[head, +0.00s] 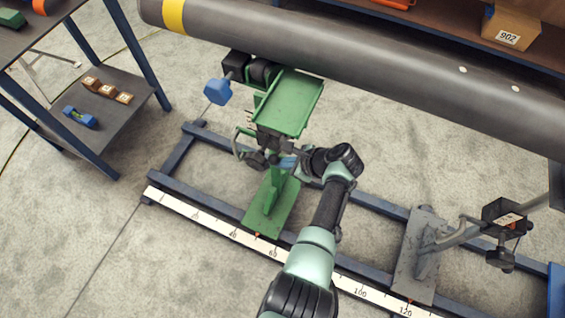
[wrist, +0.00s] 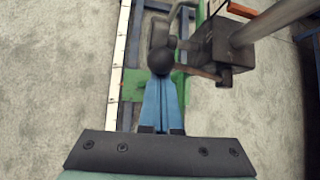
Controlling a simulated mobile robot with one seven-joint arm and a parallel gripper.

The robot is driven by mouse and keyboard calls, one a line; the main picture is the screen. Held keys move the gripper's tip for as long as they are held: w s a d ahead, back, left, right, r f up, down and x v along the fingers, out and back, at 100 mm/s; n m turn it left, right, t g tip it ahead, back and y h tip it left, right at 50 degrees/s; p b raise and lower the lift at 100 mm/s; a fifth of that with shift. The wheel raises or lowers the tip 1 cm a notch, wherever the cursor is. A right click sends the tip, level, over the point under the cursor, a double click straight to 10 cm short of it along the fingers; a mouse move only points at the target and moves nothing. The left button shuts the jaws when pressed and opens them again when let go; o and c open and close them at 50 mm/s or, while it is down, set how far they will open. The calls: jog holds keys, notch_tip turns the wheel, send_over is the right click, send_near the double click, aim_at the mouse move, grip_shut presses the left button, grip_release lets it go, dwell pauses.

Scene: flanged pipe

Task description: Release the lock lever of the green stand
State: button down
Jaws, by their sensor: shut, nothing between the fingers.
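The green stand (head: 268,205) stands on the dark blue rail frame, with a green tray-like top (head: 292,105) under the pipe. A dark clamp block sits on its column; it also shows in the wrist view (wrist: 212,52). A black ball knob (wrist: 162,61), seemingly the lock lever's end, is right at my fingertips in the wrist view. My gripper (wrist: 162,84) has its blue fingers shut with nothing between them. The tips overlap the knob in the picture; I cannot tell whether they touch. In the head view my gripper (head: 286,162) is beside the stand's column, partly hidden by my wrist.
The large grey pipe (head: 370,62) runs overhead across the back. A white scale strip (head: 215,225) lies along the frame's front rail. A grey stand (head: 420,255) is at the right. A shelf table (head: 110,118) is at the left. Open floor lies in front.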

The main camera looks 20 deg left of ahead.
jog(key=shift+w+a+r+p, duration=0.1)
jog(key=shift+w+r+p, duration=0.1)
jog(key=shift+r, duration=0.3)
jog(key=shift+w+a+r+p, duration=0.1)
jog(key=shift+w+r+p, duration=0.1)
jog(key=shift+r, duration=0.3)
jog(key=shift+w+d+r, duration=0.1)
jog(key=shift+w+r, duration=0.05)
jog(key=shift+w, duration=0.05)
